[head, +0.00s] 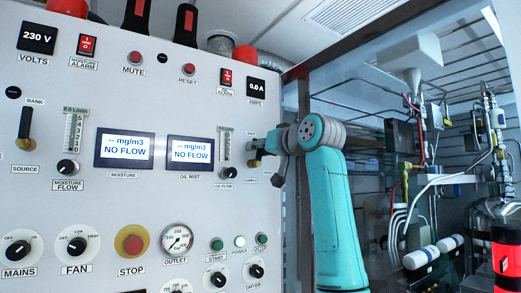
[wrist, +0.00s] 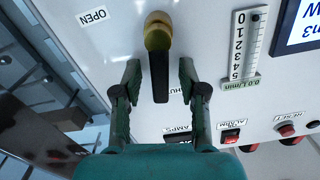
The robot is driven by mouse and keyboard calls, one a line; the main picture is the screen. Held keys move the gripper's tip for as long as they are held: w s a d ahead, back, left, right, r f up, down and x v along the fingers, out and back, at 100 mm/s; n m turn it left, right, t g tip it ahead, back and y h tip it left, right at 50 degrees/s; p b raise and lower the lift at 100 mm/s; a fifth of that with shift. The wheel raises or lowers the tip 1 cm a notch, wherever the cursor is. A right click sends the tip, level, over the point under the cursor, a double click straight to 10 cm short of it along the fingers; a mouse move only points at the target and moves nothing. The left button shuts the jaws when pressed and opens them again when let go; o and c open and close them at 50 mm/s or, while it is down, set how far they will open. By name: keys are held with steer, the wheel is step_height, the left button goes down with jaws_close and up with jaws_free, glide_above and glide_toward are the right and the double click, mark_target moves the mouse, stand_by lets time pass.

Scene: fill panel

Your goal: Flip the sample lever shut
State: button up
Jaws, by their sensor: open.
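The sample lever (wrist: 160,72) has a black handle on a brass valve body (wrist: 157,32) in the wrist view. The handle points down in that picture, toward a partly hidden label showing "HU". An "OPEN" label (wrist: 92,16) lies to the upper left. My gripper (wrist: 160,80) is open, with one finger on each side of the handle and a visible gap on both sides. In the head view my gripper (head: 270,149) is at the panel's right edge and hides most of the lever; some brass (head: 254,163) shows above the "SAMPLE" label.
The white panel (head: 120,215) carries gauges, knobs and screens. The oil flow meter (wrist: 243,45) stands right of the lever in the wrist view, with the red alarm switch (wrist: 231,136) below. Pipes and hoses (head: 420,180) fill the bay to the right in the head view.

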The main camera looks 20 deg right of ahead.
jaws_close()
steer(key=shift+s+a+n, duration=0.1)
steer(key=shift+a+n, duration=0.15)
steer(key=shift+n, duration=0.4)
steer(key=shift+s+a+n, duration=0.1)
steer(key=shift+a+n, duration=0.1)
steer(key=shift+n, duration=0.45)
jaws_free()
steer(key=v, duration=1.2)
steer(key=shift+r, duration=0.1)
